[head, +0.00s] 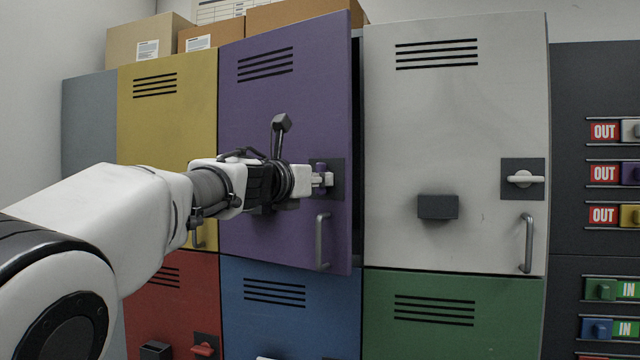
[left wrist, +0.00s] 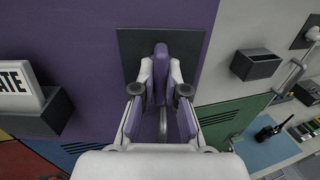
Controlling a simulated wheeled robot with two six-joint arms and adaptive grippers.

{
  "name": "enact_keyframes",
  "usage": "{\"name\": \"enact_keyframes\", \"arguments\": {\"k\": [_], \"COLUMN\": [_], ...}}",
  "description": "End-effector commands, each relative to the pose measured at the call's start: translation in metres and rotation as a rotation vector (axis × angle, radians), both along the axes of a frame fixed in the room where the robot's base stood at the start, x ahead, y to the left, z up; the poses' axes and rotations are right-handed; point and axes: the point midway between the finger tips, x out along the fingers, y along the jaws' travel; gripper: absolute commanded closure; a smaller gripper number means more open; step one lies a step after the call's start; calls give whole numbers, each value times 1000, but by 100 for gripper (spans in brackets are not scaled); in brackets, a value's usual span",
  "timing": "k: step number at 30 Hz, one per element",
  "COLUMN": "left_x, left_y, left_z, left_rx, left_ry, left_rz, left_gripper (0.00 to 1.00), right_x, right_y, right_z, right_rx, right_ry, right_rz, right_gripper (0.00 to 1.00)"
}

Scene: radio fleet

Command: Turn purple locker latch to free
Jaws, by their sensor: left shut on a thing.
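The purple locker (head: 285,120) stands in the upper row, between the yellow and white lockers. Its door stands a little ajar, with a dark gap along its right edge. Its purple latch (head: 320,168) sits on a dark square plate at the door's right side and looks upright. In the left wrist view the latch (left wrist: 162,60) stands between the fingertips. My left gripper (head: 325,180) is shut on the latch, and its fingers hide part of it. The grey door handle (head: 321,240) hangs just below. My right gripper is not in view.
The white locker (head: 450,120) at right has a level white latch (head: 524,180) and a dark holder (head: 437,207). Red, blue and green lockers fill the lower row. A board with OUT and IN sliders (head: 610,174) stands far right. Boxes (head: 150,38) rest on top.

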Motion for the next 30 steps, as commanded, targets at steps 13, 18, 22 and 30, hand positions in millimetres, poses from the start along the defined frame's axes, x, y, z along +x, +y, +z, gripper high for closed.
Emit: {"name": "enact_keyframes", "arguments": {"k": [13,18,22,30], "left_x": [-1,-1,-2,-38], "left_y": [1,1,2,26], "left_z": [6,4,3,5], "left_rx": [-1,0,1,-2], "left_ry": [-10,-6,-4,-5], "left_rz": [3,1,1,3], "left_gripper": [62,62,62,62], "right_x": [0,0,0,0], "right_y": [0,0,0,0], "right_z": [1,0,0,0], "right_rx": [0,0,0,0], "right_ry": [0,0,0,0], "right_rz": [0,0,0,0], "right_gripper": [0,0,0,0]}}
